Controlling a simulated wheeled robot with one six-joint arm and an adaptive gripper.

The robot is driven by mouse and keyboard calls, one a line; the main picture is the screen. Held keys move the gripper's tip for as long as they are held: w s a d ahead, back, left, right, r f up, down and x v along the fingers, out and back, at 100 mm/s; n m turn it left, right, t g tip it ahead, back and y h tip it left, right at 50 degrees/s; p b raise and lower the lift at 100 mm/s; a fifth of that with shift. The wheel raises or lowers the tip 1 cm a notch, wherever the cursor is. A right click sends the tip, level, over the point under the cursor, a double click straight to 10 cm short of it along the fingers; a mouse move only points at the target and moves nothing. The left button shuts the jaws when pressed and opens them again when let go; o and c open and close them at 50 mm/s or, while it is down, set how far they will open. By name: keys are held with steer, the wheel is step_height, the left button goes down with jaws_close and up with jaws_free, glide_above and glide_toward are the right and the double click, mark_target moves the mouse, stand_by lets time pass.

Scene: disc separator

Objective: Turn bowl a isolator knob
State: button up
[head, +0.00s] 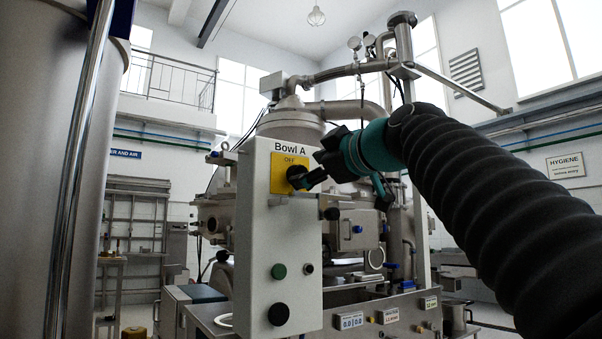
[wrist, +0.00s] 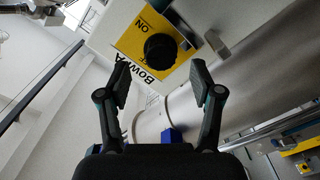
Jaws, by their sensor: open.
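The Bowl A isolator knob (head: 296,173) is round and black on a yellow plate (head: 278,182) on the front of a pale grey control box (head: 262,235). In the wrist view the knob (wrist: 160,50) sits on the yellow plate (wrist: 133,42), with "ON" and part of "OFF" readable beside it. My gripper (head: 316,175) is close in front of the knob, to its right in the head view. In the wrist view my gripper (wrist: 161,78) is open and empty, its fingertips apart and the knob a little beyond the gap. I see no contact.
A green button (head: 278,271) and a larger black button (head: 278,314) sit lower on the box. A metal latch (wrist: 215,43) sticks out from the box's edge. A large steel tank (head: 45,150) stands at left; separator machinery (head: 355,235) lies behind.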

steer(key=v, duration=0.7)
